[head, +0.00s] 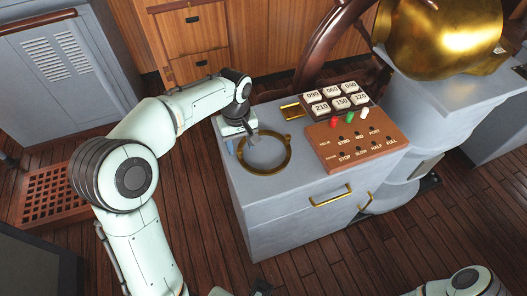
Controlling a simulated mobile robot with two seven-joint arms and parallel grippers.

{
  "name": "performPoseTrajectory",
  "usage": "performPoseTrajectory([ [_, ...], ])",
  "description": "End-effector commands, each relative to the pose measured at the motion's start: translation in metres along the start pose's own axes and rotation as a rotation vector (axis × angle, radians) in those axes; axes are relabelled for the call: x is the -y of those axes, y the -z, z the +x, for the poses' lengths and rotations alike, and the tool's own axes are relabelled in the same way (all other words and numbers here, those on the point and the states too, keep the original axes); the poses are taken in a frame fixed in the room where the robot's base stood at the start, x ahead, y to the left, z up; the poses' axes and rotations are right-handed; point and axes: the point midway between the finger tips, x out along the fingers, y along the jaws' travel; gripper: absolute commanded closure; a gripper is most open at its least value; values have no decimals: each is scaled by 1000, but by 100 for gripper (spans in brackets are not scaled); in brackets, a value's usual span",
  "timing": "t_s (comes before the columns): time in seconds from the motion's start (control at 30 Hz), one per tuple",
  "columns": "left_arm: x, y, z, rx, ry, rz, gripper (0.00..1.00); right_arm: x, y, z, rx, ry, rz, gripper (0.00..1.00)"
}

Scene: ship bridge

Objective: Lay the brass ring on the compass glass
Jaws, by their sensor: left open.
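The brass ring (289,154) lies flat on the grey cabinet top (232,180), near its left end. Grey surface shows through the ring. My left gripper (248,143) is open at the ring's left side, low over the cabinet top. Its fingers overlap the ring's left rim in the head view; I cannot tell whether they touch it. A large polished brass dome (440,38) stands at the upper right on a grey pedestal. I cannot make out the compass glass. My right gripper is not in view; part of my right arm shows at the lower right.
A brown board (357,150) with labels and red, green and white pegs lies right of the ring. Behind it stands a rack of numbered white blocks (336,98). A wooden wheel (325,40) rises behind. Brass handles (330,196) project from the cabinet front.

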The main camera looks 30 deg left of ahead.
Motion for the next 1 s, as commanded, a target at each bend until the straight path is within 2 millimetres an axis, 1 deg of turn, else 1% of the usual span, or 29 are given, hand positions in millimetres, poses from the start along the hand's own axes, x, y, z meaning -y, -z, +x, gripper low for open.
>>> performPoseTrajectory([
  [0.17,2,1,14,2,2,-1,49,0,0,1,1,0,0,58],
  [0.3,5,4,35,2,3,-2,49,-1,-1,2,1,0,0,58],
  [0.43,5,4,52,2,2,0,49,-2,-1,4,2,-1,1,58],
  [0.53,4,5,56,0,0,0,49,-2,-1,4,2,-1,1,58],
  [0.73,4,5,56,-1,-1,0,49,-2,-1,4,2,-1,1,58],
  [0.77,4,5,56,-1,-1,0,56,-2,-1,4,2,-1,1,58],
  [0.8,4,4,56,-1,-1,0,69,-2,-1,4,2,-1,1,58],
  [0.87,4,4,56,-1,-1,0,88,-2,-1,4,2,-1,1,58],
  [0.9,4,4,56,0,-1,0,100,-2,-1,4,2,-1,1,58],
  [1.0,4,5,55,-1,-2,0,100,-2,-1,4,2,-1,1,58],
])
